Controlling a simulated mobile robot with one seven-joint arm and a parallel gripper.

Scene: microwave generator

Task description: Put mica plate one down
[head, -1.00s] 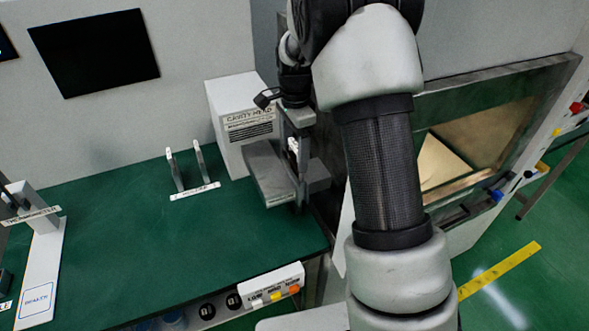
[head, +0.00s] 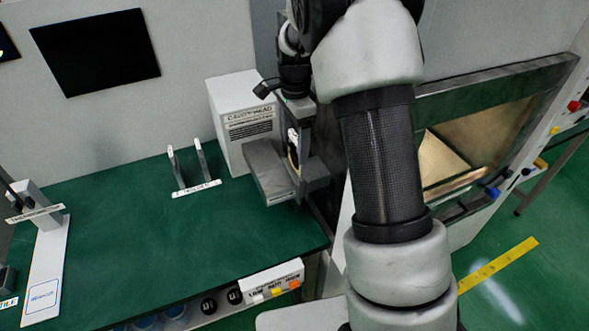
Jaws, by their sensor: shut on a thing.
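My gripper (head: 293,150) is at the centre of the head view, pointing down beside a grey block-like fixture (head: 270,176) on the bench. It is shut on a thin piece, taken to be mica plate one (head: 293,157), of which only a narrow pale, tan edge shows between the grey parts. The fingertips are largely hidden, and I cannot tell whether the plate touches the fixture.
A white box labelled "cavity head" (head: 241,118) stands just left of my gripper. A small two-post holder (head: 190,168) stands farther left. The green bench top (head: 150,240) is clear in the middle. An open metal cavity (head: 475,150) is at right.

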